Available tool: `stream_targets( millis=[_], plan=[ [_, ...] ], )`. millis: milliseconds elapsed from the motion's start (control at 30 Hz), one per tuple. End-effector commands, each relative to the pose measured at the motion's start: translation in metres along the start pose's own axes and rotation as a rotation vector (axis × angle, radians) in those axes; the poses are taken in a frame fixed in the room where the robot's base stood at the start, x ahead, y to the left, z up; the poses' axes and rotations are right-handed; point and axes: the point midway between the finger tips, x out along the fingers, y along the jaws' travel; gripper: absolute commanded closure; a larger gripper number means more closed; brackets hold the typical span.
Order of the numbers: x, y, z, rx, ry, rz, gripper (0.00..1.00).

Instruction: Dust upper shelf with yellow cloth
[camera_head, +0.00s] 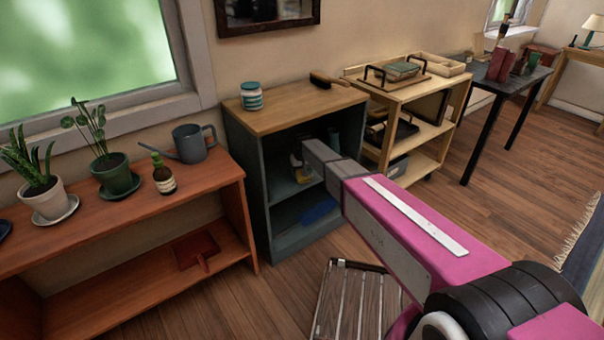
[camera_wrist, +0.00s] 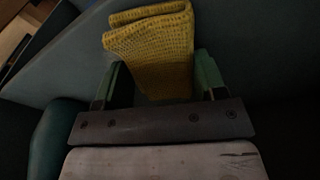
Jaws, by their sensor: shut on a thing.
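The yellow cloth (camera_wrist: 152,45) is a folded, knitted-looking piece in the wrist view, held between the two green fingers of my gripper (camera_wrist: 155,85). My gripper is shut on it. In the head view my arm reaches into the upper compartment of the dark blue-grey shelf unit (camera_head: 262,190) with a wooden top; the fingertips and the cloth are hard to make out there. Whether the cloth touches a shelf surface cannot be told.
A striped jar (camera_head: 251,96) and a brush (camera_head: 329,80) rest on the unit's top. A blue item (camera_head: 319,211) lies in the lower compartment. A wooden cart (camera_head: 429,120) is at right, a plant bench (camera_head: 190,190) at left.

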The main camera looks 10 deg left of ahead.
Motion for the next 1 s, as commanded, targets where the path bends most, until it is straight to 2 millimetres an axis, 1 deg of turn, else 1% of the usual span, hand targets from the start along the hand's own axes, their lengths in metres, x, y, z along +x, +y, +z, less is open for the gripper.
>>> stream_targets(
  millis=[100, 500, 600, 1000],
  plan=[
    [-0.012, 0.001, -0.001, 0.000, 0.002, 0.001, 0.61],
    [-0.046, 0.001, -0.005, -0.001, 0.003, 0.003, 0.61],
    [-0.052, 0.001, -0.006, -0.001, 0.003, 0.003, 0.61],
    [-0.055, 0.001, -0.007, -0.001, 0.002, 0.003, 0.61]
  ],
)
